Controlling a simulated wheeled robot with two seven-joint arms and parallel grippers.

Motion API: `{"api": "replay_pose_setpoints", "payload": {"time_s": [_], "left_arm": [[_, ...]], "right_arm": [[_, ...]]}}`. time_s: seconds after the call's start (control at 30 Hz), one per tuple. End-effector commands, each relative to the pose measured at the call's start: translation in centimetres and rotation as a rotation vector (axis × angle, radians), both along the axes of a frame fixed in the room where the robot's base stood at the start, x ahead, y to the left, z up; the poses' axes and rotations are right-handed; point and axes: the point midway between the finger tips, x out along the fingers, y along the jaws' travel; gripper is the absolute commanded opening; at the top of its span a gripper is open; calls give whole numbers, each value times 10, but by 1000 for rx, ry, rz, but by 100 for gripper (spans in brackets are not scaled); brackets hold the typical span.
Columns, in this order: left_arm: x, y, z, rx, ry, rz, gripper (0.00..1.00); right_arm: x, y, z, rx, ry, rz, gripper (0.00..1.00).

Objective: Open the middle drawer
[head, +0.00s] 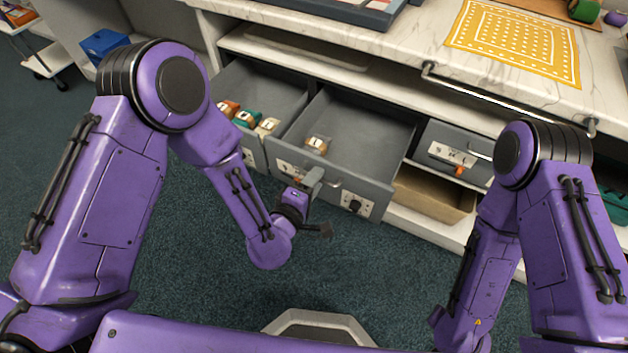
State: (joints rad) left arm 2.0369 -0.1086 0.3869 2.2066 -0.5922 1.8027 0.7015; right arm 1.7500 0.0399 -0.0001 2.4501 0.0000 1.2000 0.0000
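The middle drawer (352,138) is a grey drawer that stands pulled well out from under the marble counter. A small tan and white item (317,145) lies inside it. Its front carries a metal handle (333,183) and picture labels. My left gripper (314,178) is at this handle, at the drawer's front face. Its fingertips overlap the handle in the picture, so I cannot tell whether they are closed around it. My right arm reaches down at the right, and its gripper is out of view.
The left drawer (262,92) is also out, with several small coloured items. A metal rail (500,100) runs along the counter edge. A yellow patterned mat (515,42) lies on top. The floor ahead is clear.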

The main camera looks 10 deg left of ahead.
Motion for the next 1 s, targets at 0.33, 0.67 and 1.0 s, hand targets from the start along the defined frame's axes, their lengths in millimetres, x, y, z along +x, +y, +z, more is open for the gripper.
{"api": "replay_pose_setpoints", "payload": {"time_s": [0.33,0.67,1.0], "left_arm": [[-6,1,1,0,2,-4,37],[-72,27,14,2,4,-4,37],[-97,37,22,0,1,0,37]], "right_arm": [[0,0,0,0,0,0,43],[0,0,-6,0,0,0,43],[0,0,5,0,0,0,43]]}}
